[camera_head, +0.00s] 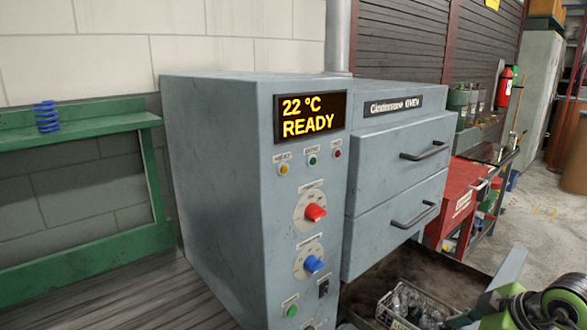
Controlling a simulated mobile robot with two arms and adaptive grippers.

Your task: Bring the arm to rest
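Neither of my grippers can be made out in the head view, and no arm of mine is clearly visible. A large grey oven (215,160) fills the middle, its display (310,116) reading 22 °C READY in yellow. Its front panel has small buttons, a red knob (316,212), a blue knob (313,263) and a green button (291,311). The two drawers, upper (400,158) and lower (385,232), have dark bar handles and look shut.
A wire basket (405,318) with small metal parts lies below the drawers. A green and black device (545,305), partly cut off, is at the lower right. A red cabinet (461,200) stands behind. Bare floor (530,220) shows at the right.

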